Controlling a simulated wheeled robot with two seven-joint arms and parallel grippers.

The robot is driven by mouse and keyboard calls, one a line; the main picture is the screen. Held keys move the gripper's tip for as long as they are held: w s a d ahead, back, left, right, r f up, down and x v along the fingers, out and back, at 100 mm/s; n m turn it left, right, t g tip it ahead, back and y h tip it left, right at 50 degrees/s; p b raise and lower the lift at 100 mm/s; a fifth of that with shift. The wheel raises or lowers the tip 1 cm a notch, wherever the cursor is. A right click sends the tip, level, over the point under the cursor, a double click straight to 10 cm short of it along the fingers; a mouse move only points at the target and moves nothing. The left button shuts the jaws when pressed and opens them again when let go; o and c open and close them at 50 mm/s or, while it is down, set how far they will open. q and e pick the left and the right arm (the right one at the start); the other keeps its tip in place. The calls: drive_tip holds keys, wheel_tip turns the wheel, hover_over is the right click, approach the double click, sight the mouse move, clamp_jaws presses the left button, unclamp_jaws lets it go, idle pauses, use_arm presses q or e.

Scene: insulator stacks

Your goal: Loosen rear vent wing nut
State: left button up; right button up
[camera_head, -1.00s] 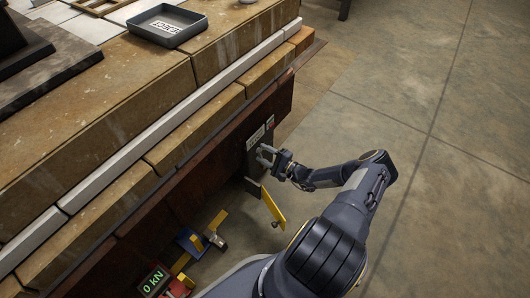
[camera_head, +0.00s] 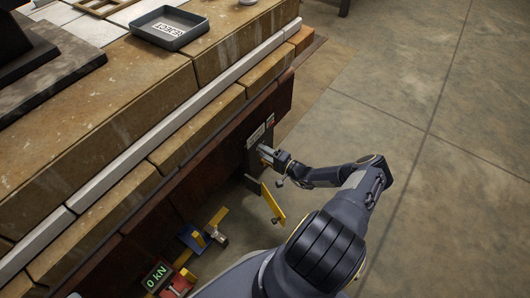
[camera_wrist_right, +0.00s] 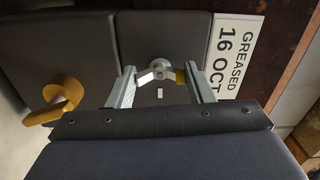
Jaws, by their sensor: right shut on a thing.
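The wing nut (camera_wrist_right: 160,70) shows in the right wrist view as a grey hub with two short wings, one pale and one with a yellowish end. My left gripper is not in view.
A label reading "GREASED 16 OCT" (camera_wrist_right: 232,55) is right of the nut; a brass knob (camera_wrist_right: 58,98) is left. In the head view a yellow bar (camera_head: 273,203) hangs below my gripper. A red device (camera_head: 178,286) with a "0 kN" display stands lower left. Floor at right is clear.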

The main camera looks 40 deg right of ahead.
idle(0.3)
drive_tip(key=o, duration=1)
drive_tip(key=p+v, duration=0.2)
drive_tip(key=v, duration=0.6)
